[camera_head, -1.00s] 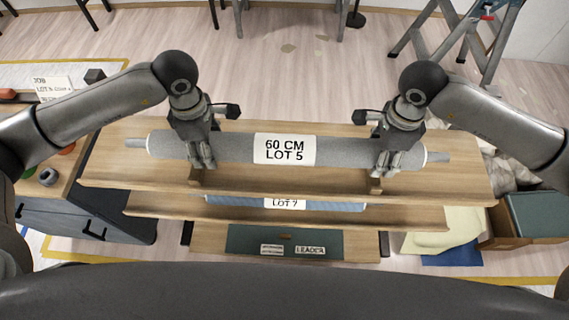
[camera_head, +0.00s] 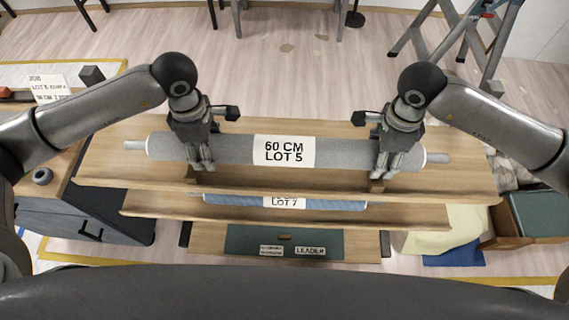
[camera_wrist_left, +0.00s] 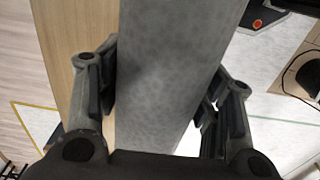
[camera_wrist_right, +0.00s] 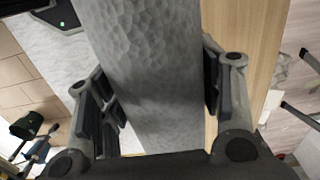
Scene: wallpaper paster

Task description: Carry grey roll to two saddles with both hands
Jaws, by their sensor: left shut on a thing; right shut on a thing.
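The grey roll (camera_head: 345,152) lies level across the top shelf of a wooden rack, with a white label reading 60 CM LOT 5 at its middle. My left gripper (camera_head: 203,163) is shut on the roll's left part, with its fingers on both sides of it in the left wrist view (camera_wrist_left: 165,100). My right gripper (camera_head: 386,168) is shut on the roll's right part, and the right wrist view (camera_wrist_right: 155,100) shows its fingers on both sides. Small wooden blocks show under the roll near each gripper. I cannot make out the two saddles for certain.
The wooden top shelf (camera_head: 285,184) is above a lower shelf with a blue roll (camera_head: 235,200) labelled LOT 7. A green LEADER board (camera_head: 260,240) is lower still. A side table with a black ring (camera_head: 42,176) stands left. A stepladder (camera_head: 480,35) stands back right.

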